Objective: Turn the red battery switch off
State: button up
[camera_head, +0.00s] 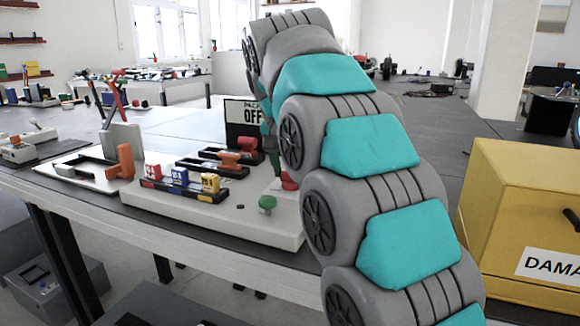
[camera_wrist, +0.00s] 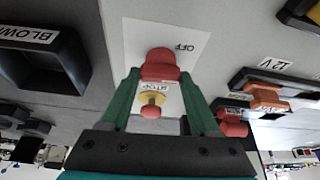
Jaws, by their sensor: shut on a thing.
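In the wrist view the red battery switch (camera_wrist: 160,66) stands on a pale plate with an inverted OFF label (camera_wrist: 183,48). My gripper (camera_wrist: 160,74) has its two green fingers closed on either side of the red knob. In the head view my arm hides most of the gripper. The switch's exact turn angle is hard to tell.
A red and yellow stop button (camera_wrist: 151,104) shows between my fingers. A green knob (camera_head: 267,203) and coloured fuses (camera_head: 180,178) sit on the board. A BLOWN bin (camera_wrist: 42,58) and a 12V block (camera_wrist: 272,90) flank the plate. A yellow box (camera_head: 500,200) stands at right.

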jog(key=n, duration=0.1)
jog(key=n+y+p, duration=0.1)
jog(key=shift+d+r+n, duration=0.15)
jog(key=shift+n, duration=0.25)
jog(key=n+y+p, duration=0.1)
jog(key=n+y, duration=0.1)
jog(key=n, duration=0.2)
jog(key=shift+n+p, duration=0.35)
jog(key=shift+n, duration=0.35)
jog(key=o, duration=1.4)
jog(key=shift+c, duration=0.2)
jog(key=v, duration=0.7)
jog(key=shift+d+r, duration=0.15)
jog(key=shift+r, duration=0.1)
jog(key=shift+s, duration=0.1)
